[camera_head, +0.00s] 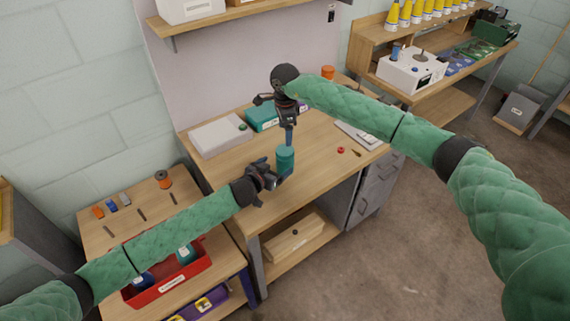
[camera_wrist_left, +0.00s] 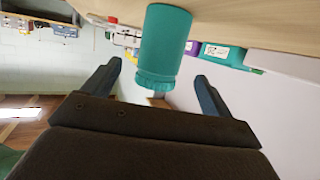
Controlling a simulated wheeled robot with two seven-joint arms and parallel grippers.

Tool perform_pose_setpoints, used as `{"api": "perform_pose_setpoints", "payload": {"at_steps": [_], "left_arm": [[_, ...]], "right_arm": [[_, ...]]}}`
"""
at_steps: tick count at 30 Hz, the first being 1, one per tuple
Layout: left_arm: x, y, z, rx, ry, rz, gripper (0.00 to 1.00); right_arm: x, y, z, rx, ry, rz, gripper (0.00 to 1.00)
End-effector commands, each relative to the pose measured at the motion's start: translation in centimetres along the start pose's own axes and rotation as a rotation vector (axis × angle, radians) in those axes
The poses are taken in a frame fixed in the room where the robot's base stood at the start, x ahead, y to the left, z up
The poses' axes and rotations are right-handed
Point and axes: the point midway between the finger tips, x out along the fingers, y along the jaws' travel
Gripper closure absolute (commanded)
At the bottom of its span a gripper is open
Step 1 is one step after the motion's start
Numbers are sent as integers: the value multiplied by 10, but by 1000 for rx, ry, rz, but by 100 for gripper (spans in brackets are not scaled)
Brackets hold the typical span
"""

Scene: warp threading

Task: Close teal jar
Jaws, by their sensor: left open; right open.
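The teal jar (camera_head: 285,155) stands upright on the wooden workbench (camera_head: 318,178) near its front edge. My left gripper (camera_head: 280,176) is open at the jar, low on its front side. In the left wrist view, which is upside down, the jar (camera_wrist_left: 163,45) shows between the two spread fingers of this gripper (camera_wrist_left: 160,75), with gaps on both sides. A ridged teal band is at the jar's top end; I cannot tell whether it is a lid or a neck. My right gripper (camera_head: 289,138) points down, open, just above the jar and partly hides its top.
A grey case (camera_head: 216,138) with a small green round piece (camera_head: 243,127) and a teal box (camera_head: 262,118) are at the back left. A small red piece (camera_head: 341,150) and a white tray (camera_head: 358,136) lie to the right. Bare wood is between them and the jar.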

Motion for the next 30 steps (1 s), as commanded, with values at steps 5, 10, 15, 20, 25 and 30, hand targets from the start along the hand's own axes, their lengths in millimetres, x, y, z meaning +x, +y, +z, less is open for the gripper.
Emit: {"api": "perform_pose_setpoints", "payload": {"at_steps": [5, 10, 15, 20, 25, 30], "left_arm": [[20, 0, -1, 1, 0, -1, 15], [45, 0, -1, 2, 0, 0, 15], [63, 0, 0, 1, 0, -1, 15], [72, 0, 0, 2, 0, 0, 15], [74, 0, 0, 1, 0, 0, 15], [74, 0, 0, 1, 0, 0, 17]], "right_arm": [[0, 0, 0, 0, -1, 0, 22], [0, 0, 0, 0, -1, 0, 22], [0, 0, 0, 0, -1, 0, 22], [0, 0, 0, 0, -1, 0, 22], [0, 0, 0, 0, -1, 0, 22], [0, 0, 0, 0, -1, 0, 22]]}}
